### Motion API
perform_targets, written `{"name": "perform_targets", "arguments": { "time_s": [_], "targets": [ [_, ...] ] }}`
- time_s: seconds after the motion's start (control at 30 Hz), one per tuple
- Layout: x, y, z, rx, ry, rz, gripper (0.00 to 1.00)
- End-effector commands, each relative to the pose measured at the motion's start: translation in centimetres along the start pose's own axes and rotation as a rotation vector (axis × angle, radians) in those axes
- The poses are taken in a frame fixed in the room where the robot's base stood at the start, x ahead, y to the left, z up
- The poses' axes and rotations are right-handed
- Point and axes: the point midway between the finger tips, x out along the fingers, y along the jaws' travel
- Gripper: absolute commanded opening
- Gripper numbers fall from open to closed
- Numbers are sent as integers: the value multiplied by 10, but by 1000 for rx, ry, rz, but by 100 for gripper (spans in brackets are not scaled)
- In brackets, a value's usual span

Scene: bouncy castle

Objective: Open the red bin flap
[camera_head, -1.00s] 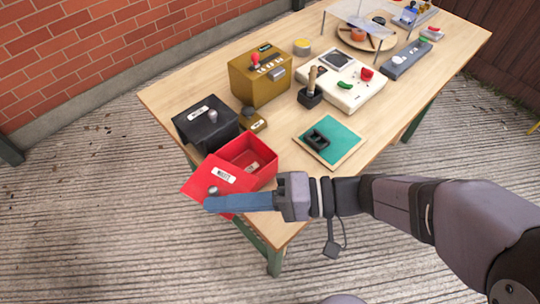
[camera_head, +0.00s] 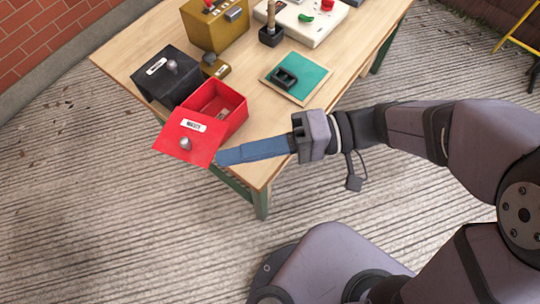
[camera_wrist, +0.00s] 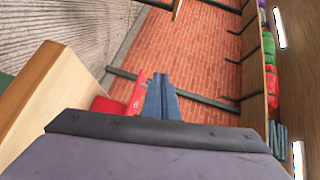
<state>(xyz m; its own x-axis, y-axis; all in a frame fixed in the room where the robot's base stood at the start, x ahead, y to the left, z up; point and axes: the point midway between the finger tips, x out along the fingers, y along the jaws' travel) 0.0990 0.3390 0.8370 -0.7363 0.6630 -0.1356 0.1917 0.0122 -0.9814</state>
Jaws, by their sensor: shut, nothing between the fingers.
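The red bin (camera_head: 228,98) sits at the near left corner of the wooden table. Its red flap (camera_head: 177,138) is swung open and hangs outward past the table edge, with a white label and a round grey knob (camera_head: 185,144) on its face. The bin's inside shows, with a small light thing in it. My gripper (camera_head: 218,158) is shut and empty, with its blue fingers just right of the flap's lower edge; I cannot tell whether they touch. In the wrist view the fingers (camera_wrist: 161,98) point away beside the red flap (camera_wrist: 137,92).
A black bin (camera_head: 165,75) stands left of the red one, with a brass box (camera_head: 215,27) behind. A teal mat (camera_head: 298,77) with a black piece lies to the right on the table (camera_head: 120,50). The floor in front is clear.

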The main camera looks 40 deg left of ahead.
Motion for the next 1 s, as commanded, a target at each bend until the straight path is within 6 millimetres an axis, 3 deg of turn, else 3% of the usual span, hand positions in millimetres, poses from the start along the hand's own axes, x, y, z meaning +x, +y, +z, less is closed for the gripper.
{"name": "perform_targets", "arguments": {
  "time_s": [0.2, 0.4, 0.77, 1.0],
  "targets": [
    [-29, -5, 25, 0, 5, 1, 0],
    [-44, -7, 38, 0, 3, 1, 0],
    [-48, -8, 43, 0, 0, 0, 0],
    [-45, -22, 44, 52, -27, -26, 0]
  ]
}}
